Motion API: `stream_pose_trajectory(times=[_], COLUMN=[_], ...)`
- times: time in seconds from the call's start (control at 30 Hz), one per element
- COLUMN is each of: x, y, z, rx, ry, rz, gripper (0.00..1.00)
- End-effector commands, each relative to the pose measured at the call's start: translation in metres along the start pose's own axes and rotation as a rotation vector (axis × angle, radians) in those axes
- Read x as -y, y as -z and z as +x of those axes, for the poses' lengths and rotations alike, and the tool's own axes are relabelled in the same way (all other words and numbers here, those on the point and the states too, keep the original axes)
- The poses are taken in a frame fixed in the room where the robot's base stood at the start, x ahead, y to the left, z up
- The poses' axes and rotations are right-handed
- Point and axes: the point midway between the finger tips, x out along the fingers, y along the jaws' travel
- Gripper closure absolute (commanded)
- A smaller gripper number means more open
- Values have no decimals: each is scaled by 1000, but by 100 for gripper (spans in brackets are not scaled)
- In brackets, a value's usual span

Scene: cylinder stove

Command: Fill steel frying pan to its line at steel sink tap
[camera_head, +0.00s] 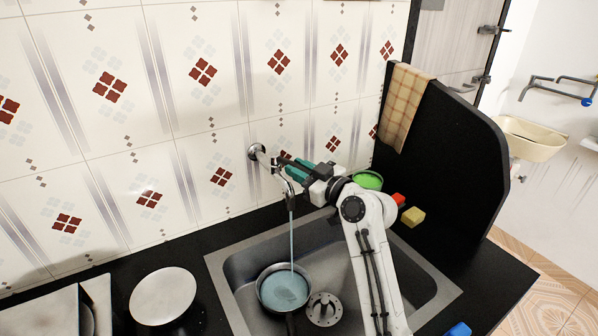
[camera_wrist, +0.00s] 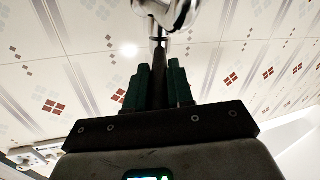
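The steel frying pan (camera_head: 284,287) sits in the left part of the steel sink basin, its handle toward the bottom edge. Bluish water (camera_head: 285,291) covers its floor; I cannot make out a fill line. The wall tap (camera_head: 265,158) runs, and a thin stream (camera_head: 292,235) falls from its spout into the pan. My gripper (camera_head: 295,170) is up at the tap, above the sink. In the wrist view, my green fingers (camera_wrist: 160,70) stand close together, with a dark upright part between them below the shiny tap (camera_wrist: 165,12). Whether they grip it is unclear.
The steel sink (camera_head: 236,302) is set in a black counter. A round pale plate or lid (camera_head: 163,296) lies to the left. A green bowl (camera_head: 368,180), a red block and a yellow sponge (camera_head: 413,216) are behind the sink at right, near a black partition (camera_head: 440,150) with a cloth.

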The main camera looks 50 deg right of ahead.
Motion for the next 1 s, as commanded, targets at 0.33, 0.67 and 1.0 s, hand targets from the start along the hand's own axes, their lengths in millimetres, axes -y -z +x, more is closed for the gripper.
stream_pose_trajectory(times=[0.33, 0.67, 1.0], x=[0, -1, 0], y=[0, -2, -3], z=[0, -14, -77], rx=[1, 1, 2], ry=[-1, -3, -3], rz=[0, 0, 0], gripper=[53, 53, 53])
